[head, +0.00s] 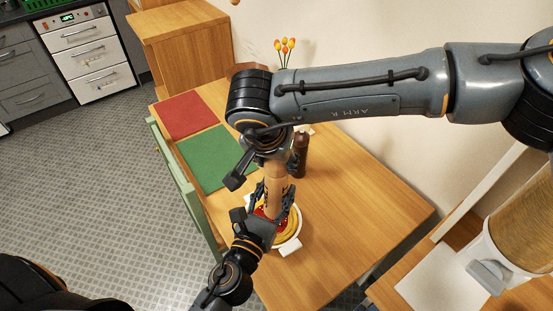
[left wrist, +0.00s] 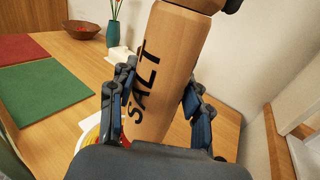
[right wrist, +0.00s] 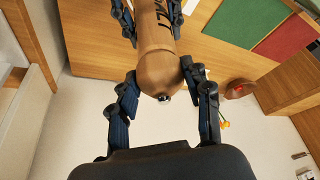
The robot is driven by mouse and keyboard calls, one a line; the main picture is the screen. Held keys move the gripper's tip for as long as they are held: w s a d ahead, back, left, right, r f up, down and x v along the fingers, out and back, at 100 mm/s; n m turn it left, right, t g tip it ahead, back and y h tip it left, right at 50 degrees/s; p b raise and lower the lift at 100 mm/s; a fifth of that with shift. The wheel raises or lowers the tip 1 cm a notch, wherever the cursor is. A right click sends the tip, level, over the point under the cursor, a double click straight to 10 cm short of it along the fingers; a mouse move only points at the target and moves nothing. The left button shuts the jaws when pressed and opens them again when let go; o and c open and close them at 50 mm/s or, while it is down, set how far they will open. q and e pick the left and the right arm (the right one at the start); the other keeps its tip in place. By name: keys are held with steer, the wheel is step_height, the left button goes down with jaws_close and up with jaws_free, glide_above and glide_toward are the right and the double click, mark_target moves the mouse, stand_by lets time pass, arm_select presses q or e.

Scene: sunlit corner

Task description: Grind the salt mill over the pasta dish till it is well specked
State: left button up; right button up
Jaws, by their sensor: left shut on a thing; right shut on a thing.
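The salt mill (head: 276,182) is light wood with dark SALT lettering, which reads clearly in the left wrist view (left wrist: 165,65). It stands nearly upright over the pasta dish (head: 289,238), a pale plate with yellow pasta and red sauce. My left gripper (head: 270,206) is shut on the mill's body, fingers on both sides. My right gripper (right wrist: 163,105) is shut on the mill's rounded top, a small metal knob between its fingers. The arms and mill hide much of the dish; specks on it cannot be made out.
A dark brown mill (head: 300,156) stands close behind on the wooden table (head: 365,215). Green (head: 205,158) and red (head: 184,115) mats lie at the left. A reddish bowl (left wrist: 82,30) and teal vase (left wrist: 113,34) stand farther back. A green chair (head: 183,178) borders the table.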

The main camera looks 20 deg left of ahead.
steer(key=m+h, duration=0.1)
steer(key=m, duration=0.2)
steer(key=shift+m+h, duration=0.3)
steer(key=m+g+h, duration=0.1)
steer(key=m, duration=0.2)
steer(key=shift+m, duration=0.4)
steer(key=m+h, duration=0.1)
steer(key=m, duration=0.1)
steer(key=m+g, duration=0.1)
steer(key=m, duration=0.1)
steer(key=shift+f+m+g+h, duration=0.1)
steer(key=shift+m+g+h, duration=0.2)
steer(key=shift+m+h, duration=0.1)
steer(key=m, duration=0.1)
steer(key=m+g, duration=0.1)
steer(key=m, duration=0.1)
steer(key=shift+d+m+g+h, duration=0.1)
steer(key=shift+m+g+h, duration=0.2)
steer(key=o, duration=1.2)
steer(key=shift+s, duration=0.1)
steer(key=shift+o, duration=0.2)
